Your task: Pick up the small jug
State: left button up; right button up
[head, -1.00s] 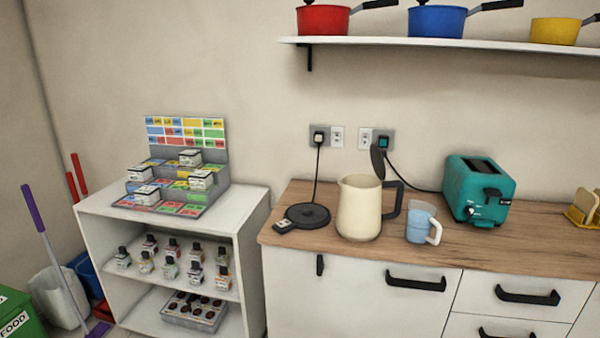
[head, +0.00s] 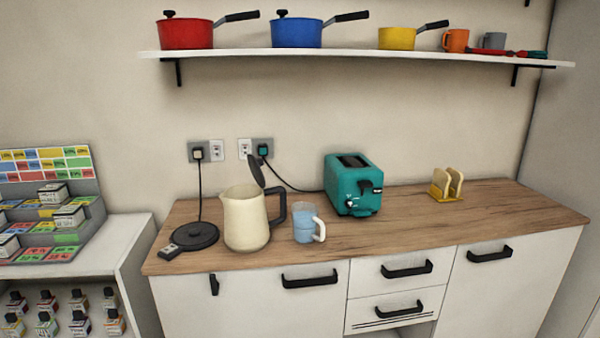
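The small jug (head: 304,224) is light blue and see-through with a white handle on its right side. It stands upright on the wooden counter (head: 420,228), just right of a larger cream kettle (head: 245,222). The kettle has a dark handle facing the jug, and its lid is open. Neither of my grippers shows in the head view.
A teal toaster (head: 352,186) stands behind and right of the jug. A black kettle base (head: 190,236) lies left of the kettle. A yellow rack with bread slices (head: 447,185) stands farther right. A shelf (head: 350,55) with pots hangs above.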

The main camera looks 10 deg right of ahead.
aim_at(305, 219)
jog(key=z, duration=1.9)
jog(key=i, duration=1.7)
jog(key=u, duration=2.85)
